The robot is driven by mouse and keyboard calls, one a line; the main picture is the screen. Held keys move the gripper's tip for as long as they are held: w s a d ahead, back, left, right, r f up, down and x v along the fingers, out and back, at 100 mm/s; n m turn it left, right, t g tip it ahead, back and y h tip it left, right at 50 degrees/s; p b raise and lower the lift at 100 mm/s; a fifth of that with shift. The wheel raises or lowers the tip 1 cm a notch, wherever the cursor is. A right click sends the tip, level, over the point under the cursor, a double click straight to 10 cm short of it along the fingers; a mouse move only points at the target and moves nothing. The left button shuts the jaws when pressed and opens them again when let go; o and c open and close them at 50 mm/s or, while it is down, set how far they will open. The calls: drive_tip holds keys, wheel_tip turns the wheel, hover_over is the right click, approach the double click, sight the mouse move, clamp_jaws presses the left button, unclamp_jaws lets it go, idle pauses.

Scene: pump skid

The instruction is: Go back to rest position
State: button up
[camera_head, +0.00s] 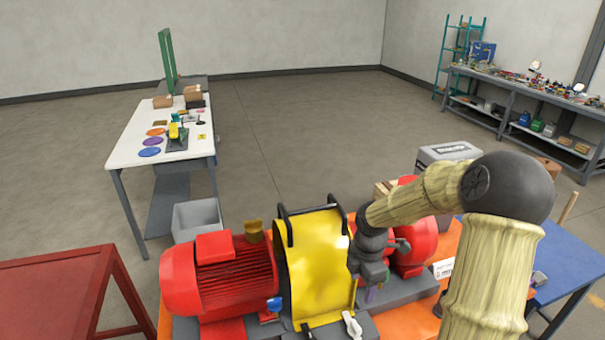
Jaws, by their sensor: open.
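My arm rises at the right of the head view, bends at a dark elbow and reaches left and down. My gripper (371,283) is open, pointing down just right of the yellow guard (312,262) of the pump skid. I cannot tell whether it touches anything, and the fingertips are small in the picture. The red motor (222,278) lies left of the guard. The red pump body (418,243) is to the right, partly hidden behind my arm.
The orange skid base (450,240) is under the pump. A blue table (570,262) stands at the right, a red table (62,290) at the left. A white table (130,135), grey bin (197,217) and grey case (447,153) stand farther back. Open floor lies beyond.

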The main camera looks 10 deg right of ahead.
drive_tip(key=s+a+r+m+t, duration=0.1)
drive_tip(key=s+a+r+m, duration=0.1)
drive_tip(key=s+a+m, duration=0.2)
drive_tip(key=s+a+r+m+t, duration=0.1)
drive_tip(key=s+a+r+m, duration=0.2)
drive_tip(key=s+m, duration=0.6)
drive_tip(key=m, duration=0.6)
drive_tip(key=shift+s+a+r+m+t, duration=0.2)
drive_tip(key=shift+s+a+m+t, duration=0.1)
drive_tip(key=shift+s+a+m, duration=0.1)
